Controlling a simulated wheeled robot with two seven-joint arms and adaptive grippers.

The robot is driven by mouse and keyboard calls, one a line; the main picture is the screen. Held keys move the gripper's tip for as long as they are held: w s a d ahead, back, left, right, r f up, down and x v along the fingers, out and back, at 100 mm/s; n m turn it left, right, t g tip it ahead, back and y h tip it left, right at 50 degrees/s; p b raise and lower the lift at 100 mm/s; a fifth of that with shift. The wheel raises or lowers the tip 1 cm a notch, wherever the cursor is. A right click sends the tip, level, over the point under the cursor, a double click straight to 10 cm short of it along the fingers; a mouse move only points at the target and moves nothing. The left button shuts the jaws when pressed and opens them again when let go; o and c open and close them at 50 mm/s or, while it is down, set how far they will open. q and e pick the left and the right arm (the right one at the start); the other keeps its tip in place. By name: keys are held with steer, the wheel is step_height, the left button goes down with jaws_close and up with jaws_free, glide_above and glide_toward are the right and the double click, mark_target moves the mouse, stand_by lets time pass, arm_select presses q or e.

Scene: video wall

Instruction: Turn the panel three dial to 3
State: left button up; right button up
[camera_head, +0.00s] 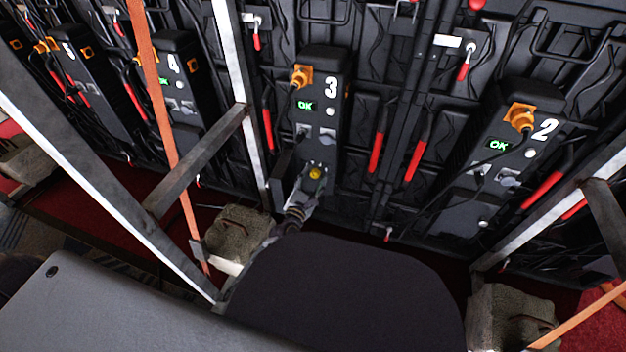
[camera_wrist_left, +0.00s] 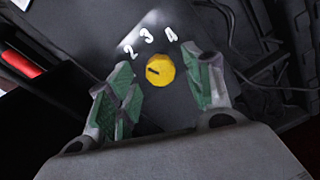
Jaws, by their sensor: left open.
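The panel three box (camera_head: 322,120) is black, with a white "3" and a green "OK" display. Its yellow dial (camera_head: 315,173) sits low on the box. In the left wrist view the dial (camera_wrist_left: 160,70) carries a dark mark on its left half, pointing left. White numbers 2, 3 and 4 arc above it; the mark is not on the 3. My left gripper (camera_head: 311,182) is at the bottom of the box. In the left wrist view its green-padded fingers (camera_wrist_left: 160,84) are open, one each side of the dial, with gaps. My right gripper is not in view.
Other numbered boxes stand along the wall: panel two (camera_head: 500,150) at right, panel four (camera_head: 180,90) and panel five (camera_head: 80,75) at left. Metal struts (camera_head: 200,160) and an orange strap (camera_head: 160,100) cross the left side. Cables hang beside the boxes.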

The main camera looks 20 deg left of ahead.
arm_select(q)
steer(key=shift+w, duration=0.55)
steer(key=shift+c, duration=0.4)
steer(key=c, duration=1)
